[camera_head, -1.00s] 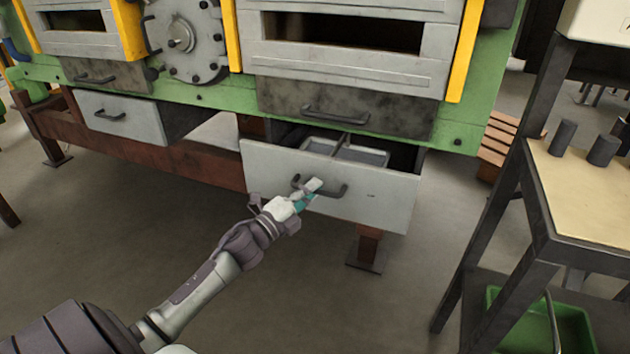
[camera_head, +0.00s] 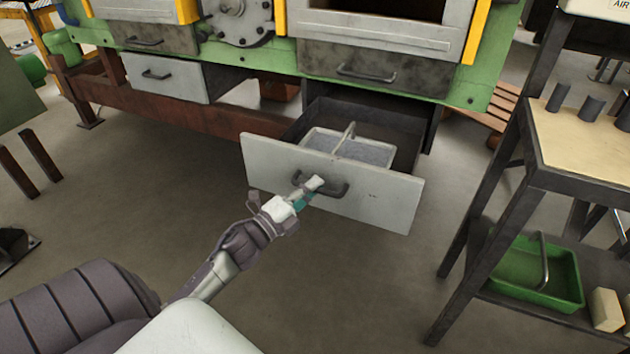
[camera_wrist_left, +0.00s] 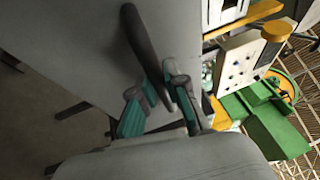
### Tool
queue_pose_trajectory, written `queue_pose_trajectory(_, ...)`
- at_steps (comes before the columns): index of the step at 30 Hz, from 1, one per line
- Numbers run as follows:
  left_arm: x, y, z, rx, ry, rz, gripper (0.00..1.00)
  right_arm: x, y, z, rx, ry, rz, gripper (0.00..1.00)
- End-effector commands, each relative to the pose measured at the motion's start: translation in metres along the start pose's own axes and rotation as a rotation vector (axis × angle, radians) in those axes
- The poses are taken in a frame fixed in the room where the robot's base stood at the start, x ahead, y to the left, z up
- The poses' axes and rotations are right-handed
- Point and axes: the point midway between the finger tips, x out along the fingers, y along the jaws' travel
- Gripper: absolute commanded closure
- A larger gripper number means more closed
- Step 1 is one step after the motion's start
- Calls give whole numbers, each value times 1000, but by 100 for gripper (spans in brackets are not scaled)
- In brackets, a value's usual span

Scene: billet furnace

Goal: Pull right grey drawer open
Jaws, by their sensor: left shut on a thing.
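The right grey drawer (camera_head: 375,207) is out from under the green furnace, and its inside shows. A grey tray with a handle (camera_head: 360,152) sits in it. The dark bar handle (camera_head: 336,189) is on the drawer's front. My left gripper (camera_head: 309,190) is shut on the left part of this handle. In the left wrist view the teal-padded fingers (camera_wrist_left: 163,102) are on either side of the dark handle (camera_wrist_left: 146,48), close to the grey front (camera_wrist_left: 78,45). My right gripper is not in view.
The left grey drawer (camera_head: 185,80) is under the furnace (camera_head: 285,62). A dark-framed table (camera_head: 560,188) stands at the right, with a green crate (camera_head: 510,292) on its lower shelf. The floor in front of the drawer is clear.

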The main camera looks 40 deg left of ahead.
Motion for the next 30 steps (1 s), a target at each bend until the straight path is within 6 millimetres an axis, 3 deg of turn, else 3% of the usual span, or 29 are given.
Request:
queue_pose_trajectory(15,-4,-1,-2,1,0,-1,100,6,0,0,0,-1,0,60)
queue_pose_trajectory(16,-4,-1,-2,1,0,-1,85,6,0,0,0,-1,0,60)
queue_pose_trajectory(21,-4,-1,-2,0,0,-1,61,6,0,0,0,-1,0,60)
queue_pose_trajectory(30,-5,-1,-2,0,0,0,61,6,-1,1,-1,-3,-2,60)
